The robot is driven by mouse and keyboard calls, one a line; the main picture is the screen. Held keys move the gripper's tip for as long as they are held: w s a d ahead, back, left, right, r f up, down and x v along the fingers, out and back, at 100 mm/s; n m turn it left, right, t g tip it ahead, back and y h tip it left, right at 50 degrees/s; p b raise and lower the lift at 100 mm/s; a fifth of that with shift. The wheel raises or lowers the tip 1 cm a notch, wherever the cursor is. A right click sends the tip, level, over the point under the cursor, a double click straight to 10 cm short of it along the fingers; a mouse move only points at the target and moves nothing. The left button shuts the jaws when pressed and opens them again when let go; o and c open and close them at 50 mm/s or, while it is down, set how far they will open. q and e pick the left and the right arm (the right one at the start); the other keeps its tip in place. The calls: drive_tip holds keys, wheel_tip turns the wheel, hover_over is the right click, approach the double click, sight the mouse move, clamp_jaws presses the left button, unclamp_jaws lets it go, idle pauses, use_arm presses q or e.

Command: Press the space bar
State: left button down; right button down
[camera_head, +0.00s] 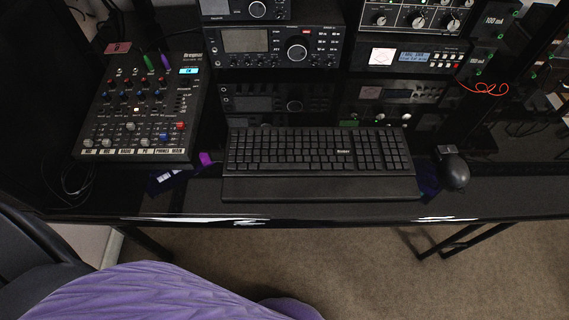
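A black keyboard (318,152) lies on the dark desk in the middle of the head view, with a black wrist rest (320,189) along its front edge. The space bar (287,170) is in the keyboard's front row, left of its middle. It is black like the other keys and its outline is hard to make out. Nothing covers the keyboard. Neither of my grippers shows in this view.
A mixer (140,108) with knobs and faders stands left of the keyboard. A black mouse (453,168) is at its right. Radio units (281,46) stand behind it. A purple cushioned shape (150,295) is at the bottom left, below the glossy desk edge.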

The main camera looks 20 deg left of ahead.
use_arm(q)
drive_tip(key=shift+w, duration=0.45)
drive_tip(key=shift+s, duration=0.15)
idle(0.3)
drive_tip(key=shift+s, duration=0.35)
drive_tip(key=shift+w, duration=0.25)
